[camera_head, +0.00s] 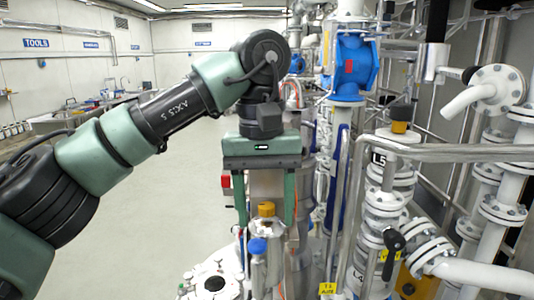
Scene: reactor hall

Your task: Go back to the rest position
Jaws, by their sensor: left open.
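My left arm comes in from the left, and its gripper (264,222) points down with its two green fingers spread wide. The gripper is open and nothing touches the inner faces of its fingers. Seen between and below the fingers are a yellow cap (266,209) on a metal cylinder and a blue knob (257,246). I cannot tell how far they are from the fingertips. My right gripper is not in view.
Metal handrails (450,152) and white flanged pipes (495,210) crowd the right side. A large blue valve (350,65) stands beyond. Open floor (170,215) lies at the left, with workbenches (85,115) behind.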

